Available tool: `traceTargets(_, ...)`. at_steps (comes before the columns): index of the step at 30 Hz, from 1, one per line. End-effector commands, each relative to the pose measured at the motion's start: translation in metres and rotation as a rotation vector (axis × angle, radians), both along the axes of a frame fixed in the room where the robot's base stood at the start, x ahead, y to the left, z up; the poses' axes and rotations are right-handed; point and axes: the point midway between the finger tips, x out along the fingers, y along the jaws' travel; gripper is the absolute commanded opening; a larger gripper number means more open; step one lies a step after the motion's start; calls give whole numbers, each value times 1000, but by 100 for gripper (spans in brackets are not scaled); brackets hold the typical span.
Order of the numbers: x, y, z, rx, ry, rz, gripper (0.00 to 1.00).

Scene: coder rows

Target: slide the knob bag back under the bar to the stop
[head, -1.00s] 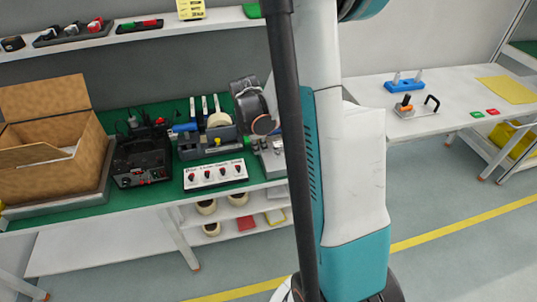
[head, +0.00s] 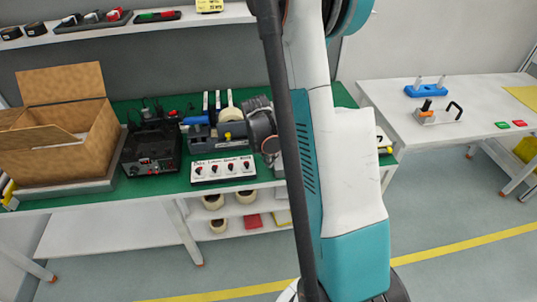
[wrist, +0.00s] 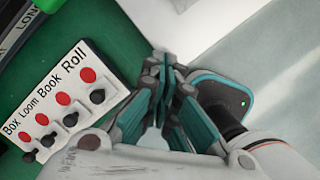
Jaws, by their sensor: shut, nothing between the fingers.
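I cannot pick out a knob bag, a bar or a stop in either view. A white panel (head: 223,169) with a row of black knobs and red dots lies at the front edge of the green bench top. The panel also shows at the left of the wrist view (wrist: 55,95), its labels reading Box, Loom, Book and Roll. My gripper (wrist: 166,95) is shut and empty, to the right of the panel in the wrist view. In the head view my wrist is just right of the panel, partly behind a dark pole, and the fingertips are hidden.
An open cardboard box (head: 62,128) and a black device (head: 150,150) stand left on the bench. A tape dispenser (head: 225,122) stands behind the panel. A white side table (head: 400,125) at right holds a blue stand (head: 426,90) and a handled plate (head: 437,117).

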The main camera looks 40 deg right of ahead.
Motion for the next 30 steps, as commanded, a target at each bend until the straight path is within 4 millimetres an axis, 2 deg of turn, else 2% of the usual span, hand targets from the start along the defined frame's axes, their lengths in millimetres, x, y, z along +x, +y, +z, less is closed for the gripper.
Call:
traceTargets(1, 0, -3, -13, 0, 0, -2, 0)
traceTargets(2, 1, -4, -18, 0, 0, -2, 0)
traceTargets(6, 2, -25, -16, 0, -1, -4, 0)
traceTargets(10, 4, -37, -15, 0, 0, -2, 0)
traceTargets(24, 5, -44, -14, 0, 0, -1, 0)
traceTargets(30, 7, -61, -14, 0, 0, -2, 0)
